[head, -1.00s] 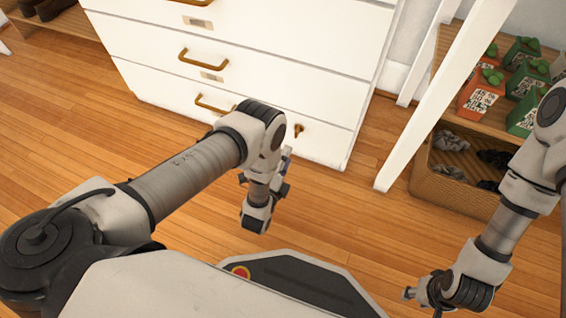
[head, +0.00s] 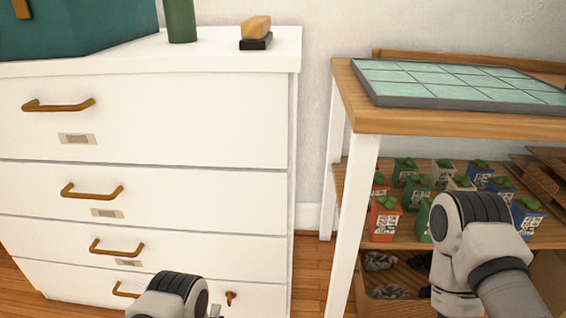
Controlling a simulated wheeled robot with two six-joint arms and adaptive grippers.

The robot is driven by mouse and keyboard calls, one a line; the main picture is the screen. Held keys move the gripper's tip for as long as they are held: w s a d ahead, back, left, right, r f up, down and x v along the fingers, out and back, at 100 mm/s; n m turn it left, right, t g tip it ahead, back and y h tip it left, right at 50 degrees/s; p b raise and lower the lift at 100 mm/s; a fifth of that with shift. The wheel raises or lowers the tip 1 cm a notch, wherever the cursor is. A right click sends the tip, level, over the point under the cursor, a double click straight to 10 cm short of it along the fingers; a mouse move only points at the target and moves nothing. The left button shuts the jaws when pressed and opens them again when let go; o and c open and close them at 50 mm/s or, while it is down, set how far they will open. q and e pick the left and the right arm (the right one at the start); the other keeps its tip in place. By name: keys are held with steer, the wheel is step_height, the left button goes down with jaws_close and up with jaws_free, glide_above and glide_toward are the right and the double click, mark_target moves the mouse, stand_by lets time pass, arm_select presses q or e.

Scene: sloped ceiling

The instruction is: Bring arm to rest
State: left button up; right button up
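Only parts of my two arms show in the head view. A joint of my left arm is at the bottom, in front of the white dresser (head: 150,120). My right arm is at the lower right, in front of the shelves under the wooden table (head: 430,122). Neither gripper is visible; the fingertips are hidden or below the picture, so nothing held can be seen.
On the dresser are a teal box (head: 75,28), a green cylinder (head: 180,20) and a brush-like block (head: 256,31). A tiled panel (head: 460,84) lies on the table. Small potted plants (head: 384,218) and a basket (head: 390,304) are below. Floor shows between dresser and table.

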arm_select(q)
steer(key=a+r+n+g+y+p, duration=0.1)
steer(key=a+r+n+g+p, duration=0.1)
steer(key=a+r+n+g, duration=0.35)
steer(key=s+f+n+g, duration=0.2)
steer(key=s+n+g, duration=0.5)
steer(key=s, duration=0.7)
steer(key=s+f+n+g, duration=0.2)
steer(key=s+n+g, duration=0.5)
steer(key=s, duration=0.7)
step_height(320, 180, up, 39)
steer(key=p, duration=3.8)
steer(key=shift+a+f+m+h+p, duration=0.2)
steer(key=shift+a+m+h+p, duration=0.1)
steer(key=shift+a+m+p, duration=0.05)
steer(key=shift+t, duration=0.25)
